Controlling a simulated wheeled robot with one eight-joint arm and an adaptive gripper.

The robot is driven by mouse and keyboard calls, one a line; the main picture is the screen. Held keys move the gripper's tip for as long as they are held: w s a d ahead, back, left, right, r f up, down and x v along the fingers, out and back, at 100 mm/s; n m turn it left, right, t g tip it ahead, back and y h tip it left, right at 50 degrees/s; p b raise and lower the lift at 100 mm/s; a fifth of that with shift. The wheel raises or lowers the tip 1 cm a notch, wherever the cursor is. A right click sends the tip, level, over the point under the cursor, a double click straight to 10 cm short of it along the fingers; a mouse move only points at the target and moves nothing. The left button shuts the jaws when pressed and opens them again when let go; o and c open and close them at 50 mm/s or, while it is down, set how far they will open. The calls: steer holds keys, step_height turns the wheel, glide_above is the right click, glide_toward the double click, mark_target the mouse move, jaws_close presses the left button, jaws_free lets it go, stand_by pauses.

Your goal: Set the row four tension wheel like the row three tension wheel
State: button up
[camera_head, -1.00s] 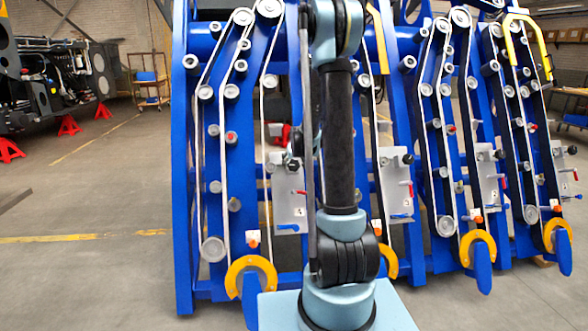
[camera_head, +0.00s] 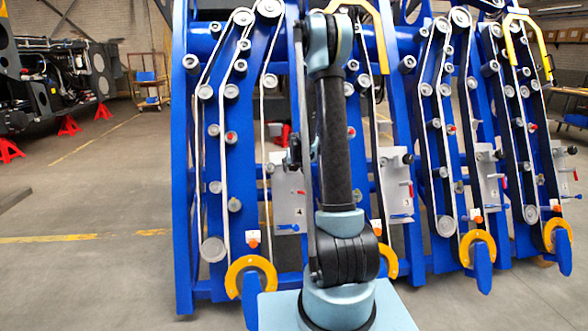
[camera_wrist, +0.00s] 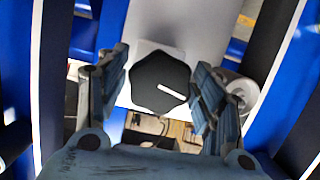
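In the wrist view, a black, many-sided wheel (camera_wrist: 152,76) with a white pointer line sits on a pale panel (camera_wrist: 185,25). The line runs from near its middle to the right and slightly down. My gripper (camera_wrist: 162,72) is open, with one finger on each side of the wheel; I cannot tell whether they touch it. In the head view, my gripper (camera_head: 292,158) is at the leftmost panel (camera_head: 290,205), hiding its wheel. Dark wheels show on the other panels: one (camera_head: 408,159), another (camera_head: 499,154) and the rightmost (camera_head: 572,150). Their settings are too small to read.
The blue frame (camera_head: 184,200) carries belts, rollers and yellow guards (camera_head: 236,275) close around the panels. Small red and blue handles (camera_head: 288,227) stick out from the panels. A roller (camera_wrist: 240,92) lies beside my right finger. The floor at left is open.

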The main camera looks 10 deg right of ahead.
steer(key=c, duration=0.6)
steer(key=shift+m, duration=0.3)
steer(key=m+y, duration=0.1)
steer(key=m, duration=0.3)
steer(key=shift+y, duration=0.3)
steer(key=m+t+y, duration=0.1)
steer(key=m, duration=0.4)
steer(key=shift+d, duration=0.1)
steer(key=m+t+y, duration=0.1)
steer(key=m, duration=0.4)
steer(key=shift+m, duration=0.4)
steer(key=m+t, duration=0.1)
steer(key=m, duration=0.5)
steer(key=shift+s+f+t, duration=0.1)
steer(key=shift+t, duration=0.3)
